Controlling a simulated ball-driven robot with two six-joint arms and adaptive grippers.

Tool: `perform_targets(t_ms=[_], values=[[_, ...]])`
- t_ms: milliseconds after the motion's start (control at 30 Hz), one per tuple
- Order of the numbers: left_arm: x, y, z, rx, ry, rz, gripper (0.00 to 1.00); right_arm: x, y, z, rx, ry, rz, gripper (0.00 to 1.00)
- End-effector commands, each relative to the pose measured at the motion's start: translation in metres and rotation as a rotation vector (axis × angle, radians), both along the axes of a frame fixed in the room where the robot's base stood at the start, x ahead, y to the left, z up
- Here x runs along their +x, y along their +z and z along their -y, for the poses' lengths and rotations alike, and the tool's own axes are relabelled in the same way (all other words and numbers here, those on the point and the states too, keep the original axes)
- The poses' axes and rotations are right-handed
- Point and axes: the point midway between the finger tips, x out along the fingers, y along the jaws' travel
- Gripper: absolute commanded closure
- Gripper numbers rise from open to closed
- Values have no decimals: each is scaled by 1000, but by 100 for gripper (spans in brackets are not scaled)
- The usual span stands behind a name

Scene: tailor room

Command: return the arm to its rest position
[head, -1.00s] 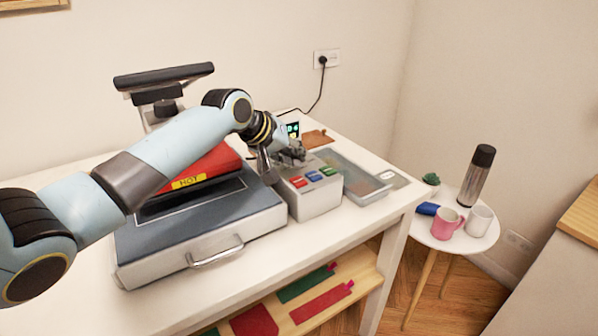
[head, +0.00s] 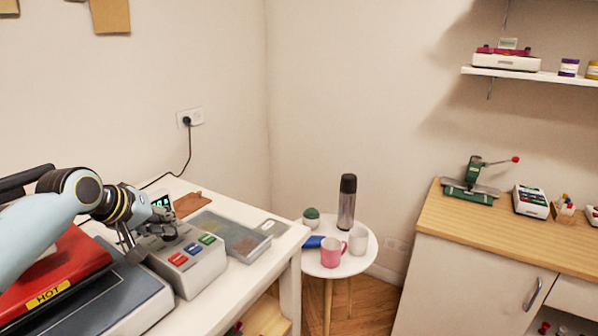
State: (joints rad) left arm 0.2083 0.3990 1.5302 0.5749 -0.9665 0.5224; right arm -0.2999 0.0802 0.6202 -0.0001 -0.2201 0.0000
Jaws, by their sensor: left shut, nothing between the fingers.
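My left arm comes in from the left in the head view and reaches over the red heat press. My left gripper (head: 163,228) is shut and empty. It is just above the back of the grey control box (head: 190,264), which has red, blue and green buttons. I cannot tell whether the fingertips touch the box. My right gripper is not in view.
The heat press (head: 62,277), marked HOT, stands close under my arm. A clear tray (head: 233,238) and a brown piece (head: 190,203) lie on the white table. A round side table (head: 337,268) holds mugs and a flask. A wooden-topped cabinet (head: 510,241) stands right.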

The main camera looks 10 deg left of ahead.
Motion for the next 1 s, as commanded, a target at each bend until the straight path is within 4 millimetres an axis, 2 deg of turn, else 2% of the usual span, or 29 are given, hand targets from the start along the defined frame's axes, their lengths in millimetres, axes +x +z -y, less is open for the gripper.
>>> perform_targets(t_ms=[67,133,267,300,400,500,700,933,1000], values=[[-17,-10,12,28,-36,-24,100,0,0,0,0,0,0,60],[-45,-23,29,83,-98,-60,100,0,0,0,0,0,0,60],[-127,-43,66,231,-253,-152,100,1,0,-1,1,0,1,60],[-149,-45,73,273,-291,-176,100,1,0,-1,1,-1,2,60],[-196,-44,84,351,-364,-227,100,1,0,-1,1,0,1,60],[-234,-39,90,410,-414,-271,100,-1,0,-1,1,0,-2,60],[-297,-24,94,496,-480,-347,100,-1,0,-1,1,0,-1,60],[-351,-2,93,562,-523,-423,100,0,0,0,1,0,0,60],[-343,-28,91,559,-523,-428,100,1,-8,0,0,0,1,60]])
